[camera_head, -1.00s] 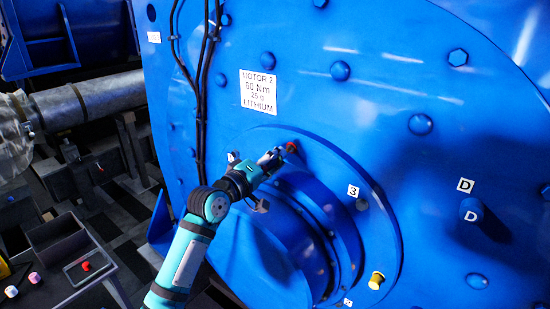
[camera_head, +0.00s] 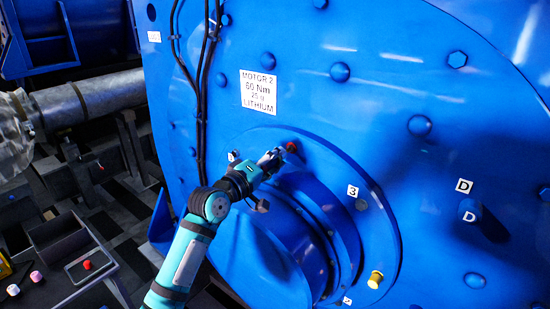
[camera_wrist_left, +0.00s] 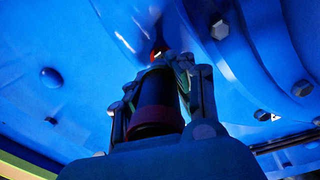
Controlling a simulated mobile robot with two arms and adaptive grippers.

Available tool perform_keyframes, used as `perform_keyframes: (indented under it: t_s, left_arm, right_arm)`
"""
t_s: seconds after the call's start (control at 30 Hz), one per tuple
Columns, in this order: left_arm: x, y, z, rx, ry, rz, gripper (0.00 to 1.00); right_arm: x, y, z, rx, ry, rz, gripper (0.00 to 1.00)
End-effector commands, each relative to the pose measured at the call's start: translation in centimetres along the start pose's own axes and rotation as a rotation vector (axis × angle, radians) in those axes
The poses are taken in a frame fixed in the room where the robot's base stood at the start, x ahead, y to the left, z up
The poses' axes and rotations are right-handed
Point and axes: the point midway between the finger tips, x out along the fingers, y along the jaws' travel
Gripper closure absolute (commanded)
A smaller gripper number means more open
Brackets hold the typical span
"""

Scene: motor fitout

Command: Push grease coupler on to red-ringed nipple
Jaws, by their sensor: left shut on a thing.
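My left gripper (camera_head: 276,157) is in front of the blue motor's round hub flange in the head view. In the left wrist view the left gripper (camera_wrist_left: 168,68) is shut on a dark cylinder with a red band, the grease coupler (camera_wrist_left: 155,95). The red-ringed nipple (camera_head: 291,147) sits on the upper part of the flange, just beyond the fingertips. It also shows in the left wrist view (camera_wrist_left: 157,50), right at the coupler's far end. I cannot tell whether the coupler touches the nipple or is seated on it. My right gripper is not in view.
A yellow fitting (camera_head: 375,279) sits low on the flange. The label plate (camera_head: 258,92) reads MOTOR 2, 60 Nm, LITHIUM. Black cables (camera_head: 203,90) run down the motor's left side. A tray with a red cap (camera_head: 87,265) stands at lower left. Bolt heads stud the motor face.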

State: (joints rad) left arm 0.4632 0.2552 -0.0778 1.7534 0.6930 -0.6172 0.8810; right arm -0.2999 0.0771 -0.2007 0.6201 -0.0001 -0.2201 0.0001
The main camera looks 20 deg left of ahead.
Motion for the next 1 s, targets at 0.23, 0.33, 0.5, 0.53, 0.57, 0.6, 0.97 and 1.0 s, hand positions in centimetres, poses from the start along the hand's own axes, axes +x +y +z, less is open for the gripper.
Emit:
perform_keyframes:
  t_s: [0.23, 0.33, 0.5, 0.53, 0.57, 0.6, 0.97, 1.0]
  left_arm:
    - [0.1, 0.0, 0.0, 0.0, 0.0, 0.001, 1.0]
    - [0.4, 0.0, 0.0, 0.0, 0.0, 0.001, 1.0]
    - [0.8, 0.0, 0.0, 0.0, 0.0, 0.001, 1.0]
    - [0.9, 0.0, 0.0, 0.0, 0.0, 0.001, 1.0]
    - [1.0, 0.0, 0.0, -0.001, 0.0, 0.001, 1.0]
    - [1.1, 0.0, 0.0, -0.001, 0.0, 0.001, 1.0]
    - [2.0, 0.0, 0.0, -0.001, 0.0, 0.001, 1.0]
    - [2.1, 0.0, 0.0, -0.001, 0.0, 0.001, 1.0]
  right_arm:
    - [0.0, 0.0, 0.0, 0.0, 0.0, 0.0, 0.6]
    - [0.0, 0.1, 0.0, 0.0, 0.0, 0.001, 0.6]
    - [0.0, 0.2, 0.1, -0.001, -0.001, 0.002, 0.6]
    - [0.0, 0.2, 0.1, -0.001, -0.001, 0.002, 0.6]
    - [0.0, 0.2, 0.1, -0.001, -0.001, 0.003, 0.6]
    - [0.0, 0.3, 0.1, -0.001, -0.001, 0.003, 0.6]
    - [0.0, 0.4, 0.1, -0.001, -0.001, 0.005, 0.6]
    - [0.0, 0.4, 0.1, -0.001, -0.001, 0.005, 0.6]
